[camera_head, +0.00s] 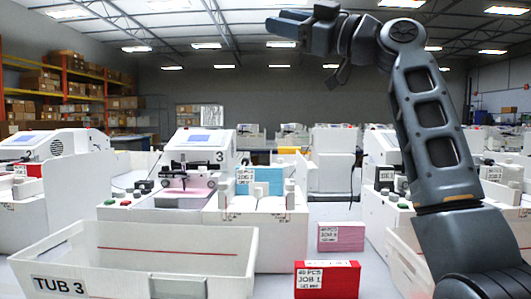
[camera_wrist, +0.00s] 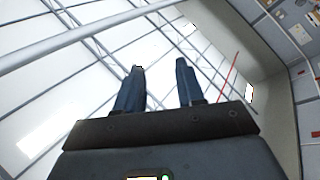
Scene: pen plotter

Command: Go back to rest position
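My gripper (camera_head: 287,27) is raised high at the top of the head view, pointing left, well above the machines and the table. In the wrist view its two fingers (camera_wrist: 160,88) stand apart with nothing between them, against the ceiling. My arm rises on the right side of the head view and bends over at the top. The pen plotter (camera_head: 200,155), marked 3, stands below the gripper with a pink sheet on its bed.
An open white tub (camera_head: 150,235) labelled TUB 3 stands in front. A red JOB 1 box (camera_head: 330,281) and a pink box (camera_head: 345,238) stand right of it. More white machines stand on both sides and behind. The air around my gripper is clear.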

